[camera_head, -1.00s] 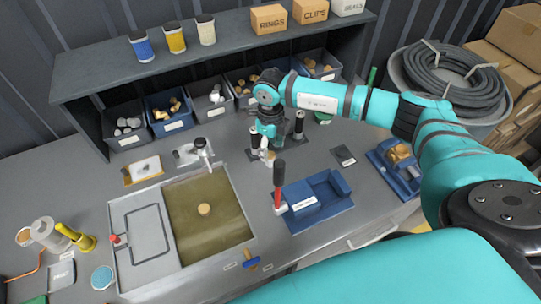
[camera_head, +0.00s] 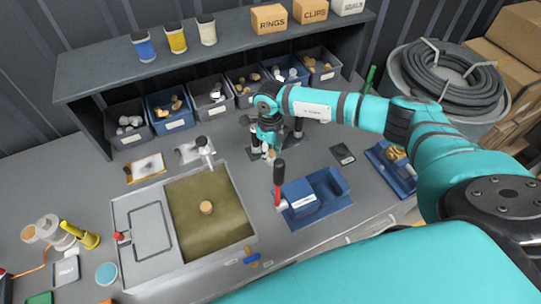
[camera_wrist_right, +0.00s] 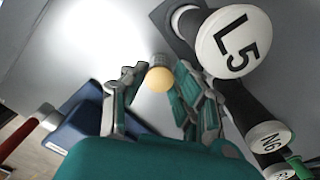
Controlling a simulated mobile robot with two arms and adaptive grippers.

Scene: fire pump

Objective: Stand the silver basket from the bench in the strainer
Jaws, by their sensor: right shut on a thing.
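At the far left of the bench stands a pale cylindrical fitting with a yellow handle (camera_head: 81,236). It may be the strainer; its inside cannot be made out. My left gripper is not in view.
Black posts marked L5 (camera_wrist_right: 232,42) and N6 (camera_wrist_right: 268,137) stand close by the right gripper. Bins (camera_head: 171,124) line the back.

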